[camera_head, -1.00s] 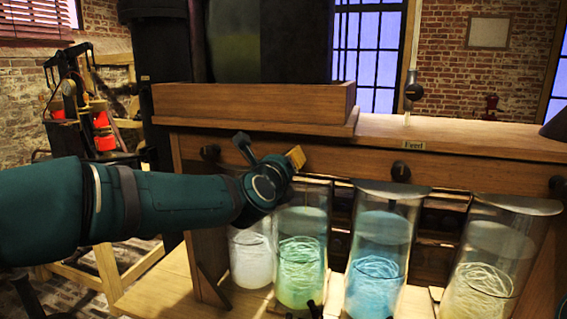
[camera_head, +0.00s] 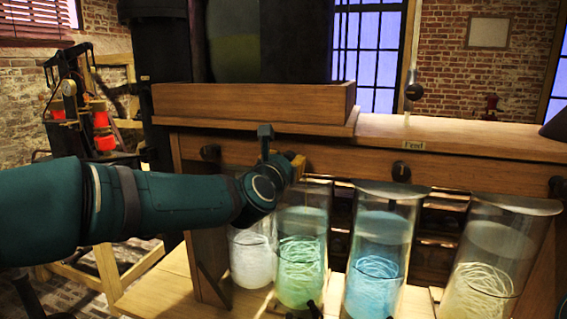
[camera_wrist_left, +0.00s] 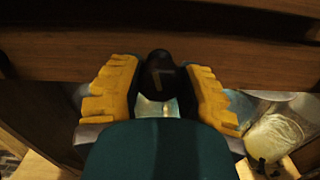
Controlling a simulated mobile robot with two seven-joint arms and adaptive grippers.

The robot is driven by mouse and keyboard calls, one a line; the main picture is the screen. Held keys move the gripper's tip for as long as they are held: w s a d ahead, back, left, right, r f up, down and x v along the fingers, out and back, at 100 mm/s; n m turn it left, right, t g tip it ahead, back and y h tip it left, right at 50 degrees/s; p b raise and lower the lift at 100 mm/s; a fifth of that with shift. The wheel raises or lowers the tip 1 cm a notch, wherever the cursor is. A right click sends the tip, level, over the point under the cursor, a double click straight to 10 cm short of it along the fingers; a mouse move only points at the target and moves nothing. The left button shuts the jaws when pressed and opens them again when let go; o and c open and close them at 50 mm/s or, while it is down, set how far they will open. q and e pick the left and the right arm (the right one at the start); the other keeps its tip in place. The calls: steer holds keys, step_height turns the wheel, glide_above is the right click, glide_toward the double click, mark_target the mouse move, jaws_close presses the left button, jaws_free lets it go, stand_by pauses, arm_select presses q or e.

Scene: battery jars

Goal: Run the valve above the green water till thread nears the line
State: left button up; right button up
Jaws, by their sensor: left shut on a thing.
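The jar of green water (camera_head: 301,262) stands second from the left, with pale thread coiled in its lower part. My left gripper (camera_head: 297,160) is at the wooden rail above this jar. In the left wrist view, its yellow fingers (camera_wrist_left: 162,88) are closed around a dark round valve knob (camera_wrist_left: 160,72) on the rail. In the head view the arm and gripper hide that knob. My right gripper is not in view.
Other black knobs sit on the rail, at the left (camera_head: 210,153) and above the blue jar (camera_head: 401,171). A clear jar (camera_head: 250,257), a blue jar (camera_head: 377,262) and a yellowish jar (camera_head: 487,262) stand beside the green one.

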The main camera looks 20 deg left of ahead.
arm_select(q)
steer(key=shift+r, duration=0.1)
steer(key=m, duration=0.3)
steer(key=shift+m, duration=0.3)
steer(key=o, duration=1.4)
steer(key=shift+c, duration=0.2)
steer(key=s, duration=0.5)
steer(key=shift+a, duration=0.1)
